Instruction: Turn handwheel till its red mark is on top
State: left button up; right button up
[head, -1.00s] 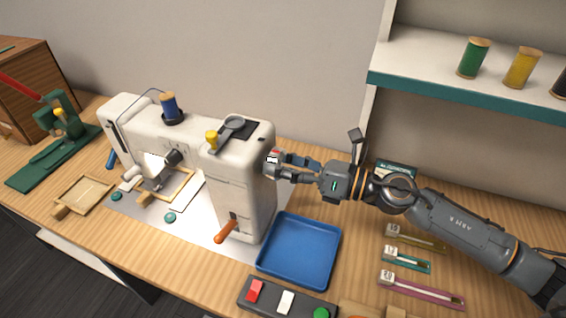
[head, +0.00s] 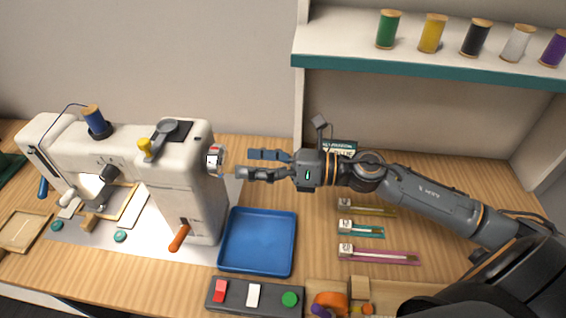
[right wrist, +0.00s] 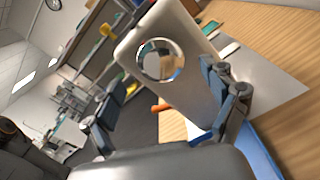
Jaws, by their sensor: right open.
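The handwheel (head: 215,158) is a small shiny disc on the right end of the white sewing machine (head: 185,195). A small reddish spot shows near its top in the head view. In the right wrist view the handwheel (right wrist: 160,60) is a chrome disc facing me, and I cannot make out a red mark there. My right gripper (head: 242,163) is open and empty, just right of the handwheel, fingers pointing at it with a gap. Its fingers (right wrist: 163,85) stand either side of the wheel in the wrist view. My left gripper is not in view.
A blue tray (head: 258,242) lies below the gripper. An orange lever (head: 180,237) sticks out of the machine's front. A button panel (head: 254,297) is at the front edge. A shelf (head: 430,62) with several thread spools hangs above right.

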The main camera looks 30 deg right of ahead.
jog(key=v, duration=0.6)
jog(key=shift+s+d, duration=0.2)
jog(key=shift+d, duration=0.1)
dwell(0.3)
